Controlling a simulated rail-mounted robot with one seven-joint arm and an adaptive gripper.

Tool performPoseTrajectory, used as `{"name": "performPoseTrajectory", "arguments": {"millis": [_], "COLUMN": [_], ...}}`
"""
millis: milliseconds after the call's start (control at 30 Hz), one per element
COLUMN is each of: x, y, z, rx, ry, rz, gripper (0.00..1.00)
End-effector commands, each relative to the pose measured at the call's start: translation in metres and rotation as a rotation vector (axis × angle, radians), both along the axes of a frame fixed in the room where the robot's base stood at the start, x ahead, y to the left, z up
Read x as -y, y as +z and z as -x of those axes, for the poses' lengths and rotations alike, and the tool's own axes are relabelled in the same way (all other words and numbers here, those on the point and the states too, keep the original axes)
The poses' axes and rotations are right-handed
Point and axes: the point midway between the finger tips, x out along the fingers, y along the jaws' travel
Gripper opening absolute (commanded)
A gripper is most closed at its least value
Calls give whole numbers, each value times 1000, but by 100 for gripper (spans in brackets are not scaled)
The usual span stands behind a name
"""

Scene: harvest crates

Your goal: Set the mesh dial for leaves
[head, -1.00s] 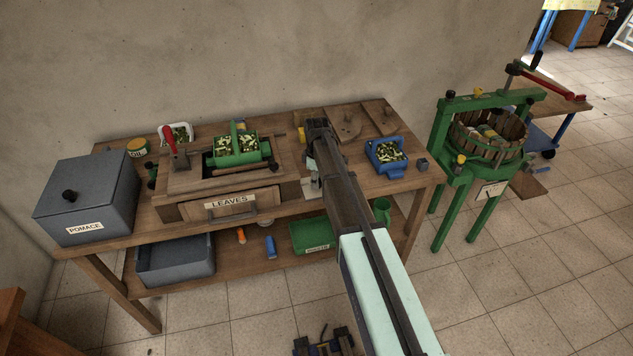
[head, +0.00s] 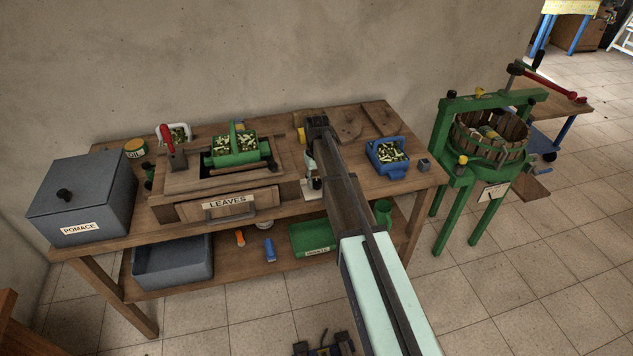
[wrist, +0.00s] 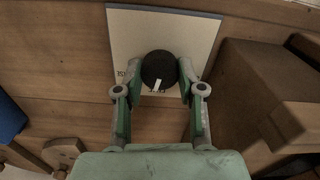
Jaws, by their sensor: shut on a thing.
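The mesh dial is a round black knob (wrist: 158,68) with a white pointer mark, set on a cream plate (wrist: 200,38) in the wrist view. The mark points towards the bottom of that view, slightly left. Printed figures show at the plate's lower left and below the knob, partly hidden and too small to read surely. My gripper (wrist: 159,84) is shut on the knob, one green finger on each side. In the head view my gripper (head: 311,176) is at the cream plate (head: 310,193), right of the drawer labelled LEAVES (head: 229,206); my arm hides the knob there.
Left of my gripper, a green basket of olives and leaves (head: 235,135) stands on the wooden sorter, beside a red-handled lever (head: 166,141). A blue basket (head: 373,158) stands right of my arm. The grey POMACE bin (head: 105,200) is at the bench's left end.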

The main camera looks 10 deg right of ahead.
Motion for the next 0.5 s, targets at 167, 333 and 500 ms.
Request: {"name": "performPoseTrajectory", "arguments": {"millis": [167, 333, 500], "x": [0, 0, 0], "y": [-2, -2, -2], "z": [1, 1, 1], "rx": [-2, -3, -3], "ry": [-166, -327, -486], "rz": [-1, -1, -1], "gripper": [4, 4, 4]}}
